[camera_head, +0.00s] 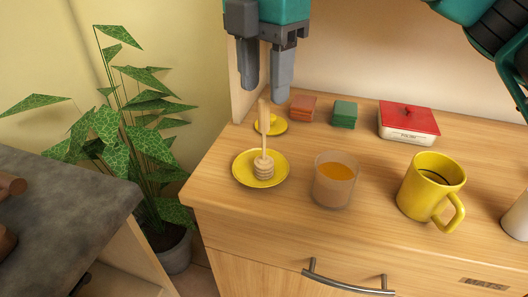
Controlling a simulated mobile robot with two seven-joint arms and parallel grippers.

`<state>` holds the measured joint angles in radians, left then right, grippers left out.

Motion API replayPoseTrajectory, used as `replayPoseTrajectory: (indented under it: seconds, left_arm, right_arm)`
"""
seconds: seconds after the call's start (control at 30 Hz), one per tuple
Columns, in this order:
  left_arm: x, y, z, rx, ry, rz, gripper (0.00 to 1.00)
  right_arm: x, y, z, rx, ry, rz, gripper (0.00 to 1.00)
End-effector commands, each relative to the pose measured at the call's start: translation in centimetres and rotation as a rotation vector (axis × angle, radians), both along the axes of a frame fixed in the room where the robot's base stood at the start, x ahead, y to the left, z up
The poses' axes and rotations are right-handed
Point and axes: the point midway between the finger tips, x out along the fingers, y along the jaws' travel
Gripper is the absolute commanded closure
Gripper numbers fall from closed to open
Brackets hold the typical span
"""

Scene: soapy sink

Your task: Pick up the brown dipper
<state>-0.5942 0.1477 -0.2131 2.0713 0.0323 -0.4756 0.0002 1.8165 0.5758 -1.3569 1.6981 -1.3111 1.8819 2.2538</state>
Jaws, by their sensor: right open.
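The brown dipper (264,165) stands upright on a yellow saucer (243,181) near the left end of the wooden counter, its ribbed head down and its handle pointing up. My right gripper (266,92) hangs down from the top of the view with its two fingers apart and nothing between them. In the picture, the fingertips lie by the top of the dipper's handle. I cannot tell how far apart in depth they are. My left gripper is not in view.
A glass of amber liquid (334,184) and a yellow mug (429,190) stand right of the saucer. Behind are a small yellow dish (275,128), orange (302,108) and green (344,114) blocks, and a red-lidded box (408,120). A potted plant (128,130) stands left of the counter.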

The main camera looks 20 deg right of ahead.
Motion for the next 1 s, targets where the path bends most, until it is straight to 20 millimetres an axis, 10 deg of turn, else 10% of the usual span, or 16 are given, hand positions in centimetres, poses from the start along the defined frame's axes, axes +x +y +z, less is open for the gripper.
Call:
replayPoseTrajectory:
  seconds: [0.43,1.0]
  left_arm:
    - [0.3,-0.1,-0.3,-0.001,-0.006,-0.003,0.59]
    - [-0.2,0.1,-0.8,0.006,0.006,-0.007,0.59]
  right_arm:
    - [-0.1,0.1,-3.6,0.000,0.000,-0.002,0.53]
    - [-0.1,0.1,-3.6,0.000,0.001,-0.001,1.00]
